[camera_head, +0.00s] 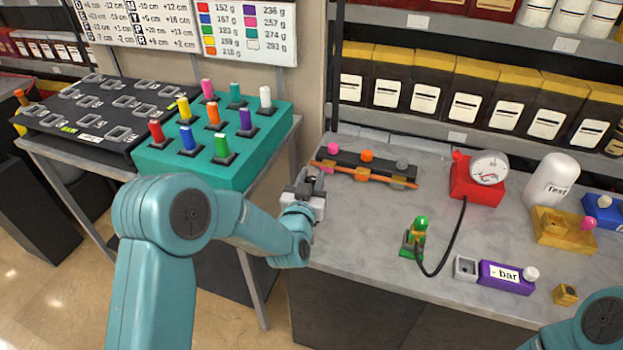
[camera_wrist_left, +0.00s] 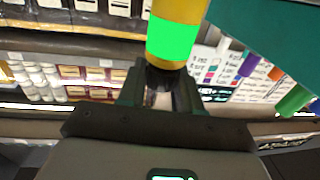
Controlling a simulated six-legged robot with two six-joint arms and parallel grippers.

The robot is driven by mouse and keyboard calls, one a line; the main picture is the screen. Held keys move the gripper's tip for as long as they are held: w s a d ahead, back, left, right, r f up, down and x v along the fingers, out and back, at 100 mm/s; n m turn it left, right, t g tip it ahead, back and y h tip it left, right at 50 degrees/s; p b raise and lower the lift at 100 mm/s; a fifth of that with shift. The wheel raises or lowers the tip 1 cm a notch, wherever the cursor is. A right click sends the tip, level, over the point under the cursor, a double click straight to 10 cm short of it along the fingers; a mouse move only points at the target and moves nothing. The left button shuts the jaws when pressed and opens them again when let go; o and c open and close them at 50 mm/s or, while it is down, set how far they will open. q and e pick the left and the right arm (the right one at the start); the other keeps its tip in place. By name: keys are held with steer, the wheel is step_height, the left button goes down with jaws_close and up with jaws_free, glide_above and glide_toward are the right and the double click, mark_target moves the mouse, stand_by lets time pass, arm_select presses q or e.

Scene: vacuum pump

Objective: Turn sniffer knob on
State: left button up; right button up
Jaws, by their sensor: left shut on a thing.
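My left gripper (camera_head: 310,183) is over the left edge of the grey worktop, beside the orange bar (camera_head: 385,178). In the left wrist view its fingers (camera_wrist_left: 160,92) are shut on the dark end of a yellow cylinder with a bright green band (camera_wrist_left: 178,38). I cannot make out this cylinder in the head view. A dark rack with pink (camera_head: 333,149), orange (camera_head: 367,156) and grey (camera_head: 402,163) knobs stands behind the bar. No knob is readably marked as the sniffer's. My right gripper is out of view.
A green and yellow device (camera_head: 414,240) with a black hose leads to a red gauge (camera_head: 487,172). A purple box (camera_head: 505,279) marked "bar", a white canister (camera_head: 551,180) and a yellow tray (camera_head: 552,236) stand right. A teal block (camera_head: 245,172) with coloured pegs is left.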

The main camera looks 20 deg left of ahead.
arm_select(q)
steer(key=o, duration=1)
steer(key=shift+c, duration=0.2)
steer(key=shift+s, duration=0.1)
steer(key=shift+s, duration=0.4)
steer(key=s+d+b, duration=0.1)
steer(key=s+b, duration=1.3)
steer(key=s, duration=0.1)
steer(key=shift+s+d+b, duration=0.15)
steer(key=shift+d+b, duration=0.05)
steer(key=shift+b, duration=0.15)
